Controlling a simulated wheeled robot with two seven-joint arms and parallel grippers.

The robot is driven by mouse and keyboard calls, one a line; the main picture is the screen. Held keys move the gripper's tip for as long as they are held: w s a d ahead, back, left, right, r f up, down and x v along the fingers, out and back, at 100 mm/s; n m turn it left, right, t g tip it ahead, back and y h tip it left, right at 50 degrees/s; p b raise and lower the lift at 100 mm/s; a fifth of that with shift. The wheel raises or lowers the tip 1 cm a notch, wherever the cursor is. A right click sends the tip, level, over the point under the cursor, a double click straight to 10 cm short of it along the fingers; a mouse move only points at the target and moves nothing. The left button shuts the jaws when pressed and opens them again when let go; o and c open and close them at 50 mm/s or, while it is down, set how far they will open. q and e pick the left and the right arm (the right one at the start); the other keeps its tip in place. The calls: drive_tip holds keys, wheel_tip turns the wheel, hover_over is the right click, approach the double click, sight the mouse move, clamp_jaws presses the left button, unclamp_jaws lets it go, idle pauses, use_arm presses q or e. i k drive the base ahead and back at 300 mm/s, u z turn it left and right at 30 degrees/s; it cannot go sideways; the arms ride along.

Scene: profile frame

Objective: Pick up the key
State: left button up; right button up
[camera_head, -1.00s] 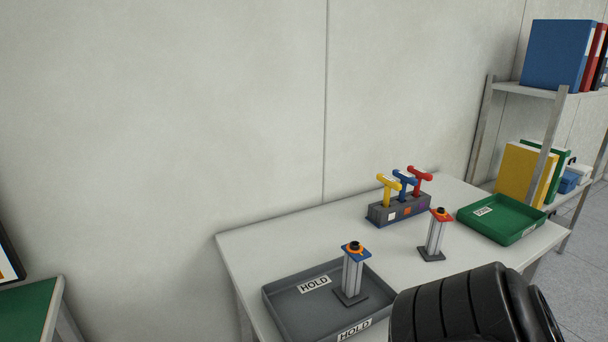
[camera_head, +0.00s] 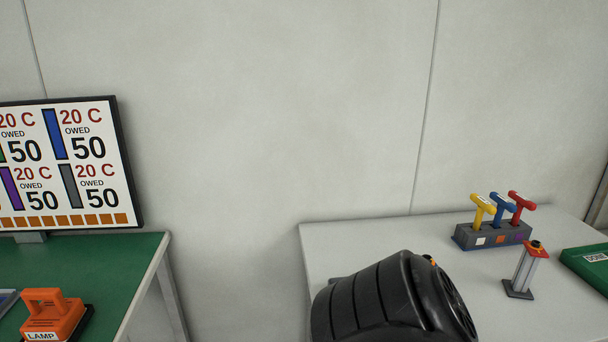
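Three T-handled pieces that look like keys stand upright in a dark grey block (camera_head: 492,236) on the white table at right. They are a yellow one (camera_head: 481,209), a blue one (camera_head: 503,208) and a red one (camera_head: 521,205). I cannot tell which one the task means. A black ridged part of my own arm covers the table's front left. Neither gripper's fingers show in the view.
A grey post with a red top (camera_head: 525,269) stands on the white table (camera_head: 370,250), left of a green tray (camera_head: 588,264). At left, a green-topped table (camera_head: 110,262) holds an orange lamp unit (camera_head: 54,315) and a sign screen (camera_head: 70,165). A gap separates the tables.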

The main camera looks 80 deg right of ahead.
sight(522, 201)
drive_tip(key=k, duration=2.2)
drive_tip(key=z, duration=1.4)
